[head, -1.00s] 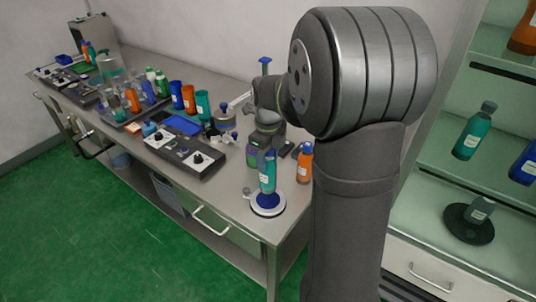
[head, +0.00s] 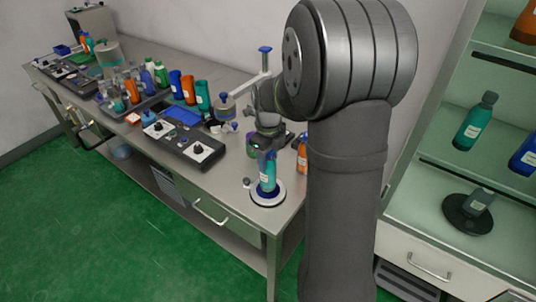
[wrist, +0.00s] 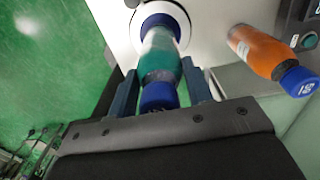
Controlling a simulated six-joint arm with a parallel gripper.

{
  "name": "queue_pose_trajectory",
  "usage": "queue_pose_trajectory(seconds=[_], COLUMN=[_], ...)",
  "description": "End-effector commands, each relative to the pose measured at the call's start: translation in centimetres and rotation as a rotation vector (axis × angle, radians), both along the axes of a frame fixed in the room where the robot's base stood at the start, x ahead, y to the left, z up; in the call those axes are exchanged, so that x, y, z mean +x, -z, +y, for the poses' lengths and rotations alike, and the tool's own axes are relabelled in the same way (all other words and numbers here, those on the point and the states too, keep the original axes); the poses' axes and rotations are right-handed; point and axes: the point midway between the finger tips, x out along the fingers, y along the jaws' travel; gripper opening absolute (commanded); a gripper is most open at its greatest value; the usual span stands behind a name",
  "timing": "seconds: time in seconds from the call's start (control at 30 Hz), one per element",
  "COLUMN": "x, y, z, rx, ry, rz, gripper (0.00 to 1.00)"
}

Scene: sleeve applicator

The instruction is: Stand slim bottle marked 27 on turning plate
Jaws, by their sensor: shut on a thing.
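A slim teal bottle (head: 268,174) with a blue cap is upright over the turning plate (head: 279,197), a pale disc with a blue centre near the bench's front corner. The bottle's base appears at the blue centre; I cannot tell whether it touches. My gripper (head: 268,152) is shut on the bottle near its cap, from above. In the wrist view the bottle (wrist: 160,56) lies between the two fingers of my gripper (wrist: 160,88), with the plate (wrist: 146,10) beyond it. The number on the held bottle is not readable.
An orange bottle (head: 302,158) with a blue cap stands close to the right; it also shows in the wrist view (wrist: 262,50). A dark control box (head: 185,144) lies to the left. Several bottles and a blue-knobbed stand (head: 265,58) are behind. Shelves (head: 487,185) are at right.

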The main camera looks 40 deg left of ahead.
Motion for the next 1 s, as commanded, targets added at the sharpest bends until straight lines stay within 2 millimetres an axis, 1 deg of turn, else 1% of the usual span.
queue_pose_trajectory(seconds=[0.33, 0.67, 0.7, 0.8, 1.0], x=[0.0, 0.0, 0.0, 0.0, 0.0], y=[1.3, 1.4, 1.4, 1.4, 1.4], z=[0.0, 0.0, 0.0, 0.0, 0.0], rx=[0.0, 0.0, 0.0, 0.0, 0.0], ry=[0.0, 0.0, 0.0, 0.0, 0.0], rz=[0.0, 0.0, 0.0, 0.0, 0.0], gripper=[0.0, 0.0, 0.54, 0.71, 0.71])
